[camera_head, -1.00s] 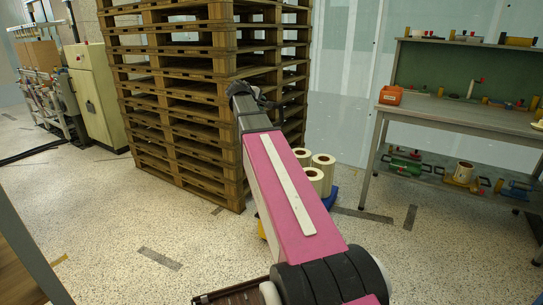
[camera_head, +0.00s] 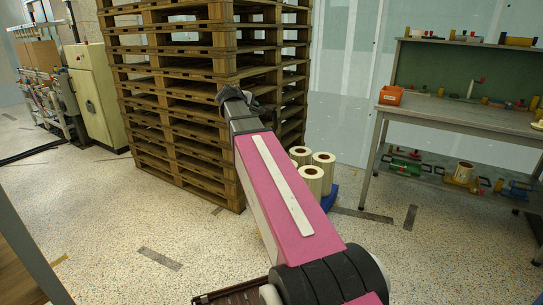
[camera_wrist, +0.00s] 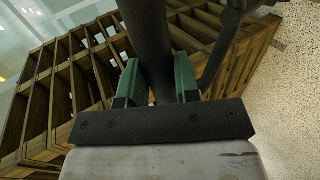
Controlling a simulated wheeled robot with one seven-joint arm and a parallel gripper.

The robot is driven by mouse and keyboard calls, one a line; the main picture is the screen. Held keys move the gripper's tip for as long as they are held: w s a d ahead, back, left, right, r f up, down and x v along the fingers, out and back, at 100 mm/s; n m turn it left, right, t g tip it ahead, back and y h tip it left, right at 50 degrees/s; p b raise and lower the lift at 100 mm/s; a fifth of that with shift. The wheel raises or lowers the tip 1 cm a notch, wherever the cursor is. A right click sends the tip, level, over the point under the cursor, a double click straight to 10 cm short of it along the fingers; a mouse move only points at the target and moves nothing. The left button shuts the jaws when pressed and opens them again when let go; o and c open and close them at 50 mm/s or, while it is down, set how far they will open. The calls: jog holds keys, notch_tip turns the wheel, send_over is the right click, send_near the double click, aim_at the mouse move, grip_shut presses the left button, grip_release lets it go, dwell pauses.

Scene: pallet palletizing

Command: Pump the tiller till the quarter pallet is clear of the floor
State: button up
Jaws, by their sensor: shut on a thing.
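My gripper (camera_wrist: 158,80) has its two green fingers on either side of a thick dark bar, the tiller (camera_wrist: 147,28), in the wrist view, and is shut on it. A second dark rod runs beside the bar at the upper right. In the head view, my gripper end (camera_head: 238,98) is dark and small, in front of the stacked pallets, and the tiller is hard to make out. Cream rolls (camera_head: 312,180) stand on a blue base (camera_head: 329,199), perhaps the quarter pallet, mostly hidden behind my arm. I cannot tell whether it touches the floor.
A tall stack of wooden pallets (camera_head: 190,130) stands close behind my gripper. A grey workbench (camera_head: 460,122) with an orange bin (camera_head: 390,95) is at the right. A cream cabinet (camera_head: 97,95) is at the left.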

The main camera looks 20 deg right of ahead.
jog(key=w+d+r, duration=0.1)
jog(key=w+d, duration=0.9)
jog(key=d, duration=0.2)
jog(key=shift+d+r, duration=0.35)
jog(key=shift+d, duration=0.05)
jog(key=o, duration=0.9)
jog(key=shift+r, duration=0.1)
jog(key=shift+a, duration=0.1)
jog(key=s+a, duration=0.5)
jog(key=a, duration=0.1)
dwell(0.4)
